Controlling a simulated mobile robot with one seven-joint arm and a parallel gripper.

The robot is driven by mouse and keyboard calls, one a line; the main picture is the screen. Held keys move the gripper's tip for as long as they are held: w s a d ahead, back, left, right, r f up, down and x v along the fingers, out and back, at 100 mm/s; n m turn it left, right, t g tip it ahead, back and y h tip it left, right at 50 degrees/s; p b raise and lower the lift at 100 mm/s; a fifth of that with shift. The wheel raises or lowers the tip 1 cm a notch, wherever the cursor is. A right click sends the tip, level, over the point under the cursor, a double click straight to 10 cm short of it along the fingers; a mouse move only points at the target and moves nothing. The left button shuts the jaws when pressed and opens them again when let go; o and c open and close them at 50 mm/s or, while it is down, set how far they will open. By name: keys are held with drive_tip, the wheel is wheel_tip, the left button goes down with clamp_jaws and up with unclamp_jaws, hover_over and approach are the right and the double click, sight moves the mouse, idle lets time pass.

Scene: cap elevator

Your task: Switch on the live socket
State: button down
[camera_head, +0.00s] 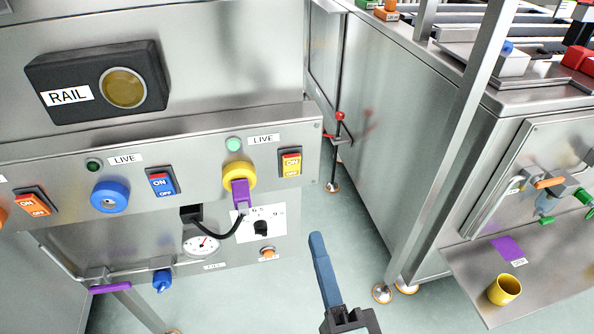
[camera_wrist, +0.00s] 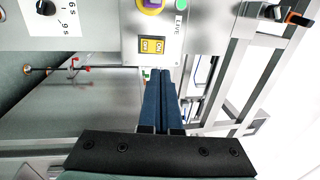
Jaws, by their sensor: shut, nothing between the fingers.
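A metal panel (camera_head: 130,225) carries the sockets and switches. The yellow socket (camera_head: 226,177) has a purple plug (camera_head: 240,193) in it, with a black cable. Above it a green lamp (camera_head: 234,144) looks bright beside a LIVE label. The yellow switch (camera_head: 290,165) is to its right; it also shows in the wrist view (camera_wrist: 151,46). The blue socket (camera_head: 110,195) has a dark green lamp (camera_head: 94,165) above it and a blue switch (camera_head: 161,184) to its right. My gripper (camera_head: 317,237) is shut and empty, below and right of the panel. In the wrist view its fingertips (camera_wrist: 159,73) appear just below the yellow switch.
An orange switch (camera_head: 33,202) is at the panel's left. A gauge (camera_head: 202,243) and a dial (camera_head: 260,228) sit under the yellow socket. A red-knobbed post (camera_head: 339,117) and a metal cabinet (camera_head: 395,130) stand to the right. A yellow cup (camera_head: 505,290) stands on a shelf.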

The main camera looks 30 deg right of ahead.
sight(293, 161)
drive_tip(key=p+x, duration=0.4)
drive_tip(key=x, duration=0.9)
drive_tip(key=shift+p, duration=0.35)
drive_tip(key=shift+r, duration=0.1)
drive_tip(key=p, duration=0.3)
drive_tip(key=shift+w+r, duration=0.2)
drive_tip(key=shift+r, duration=0.2)
drive_tip(key=shift+f+g, duration=0.3)
drive_tip(key=shift+f, duration=0.1)
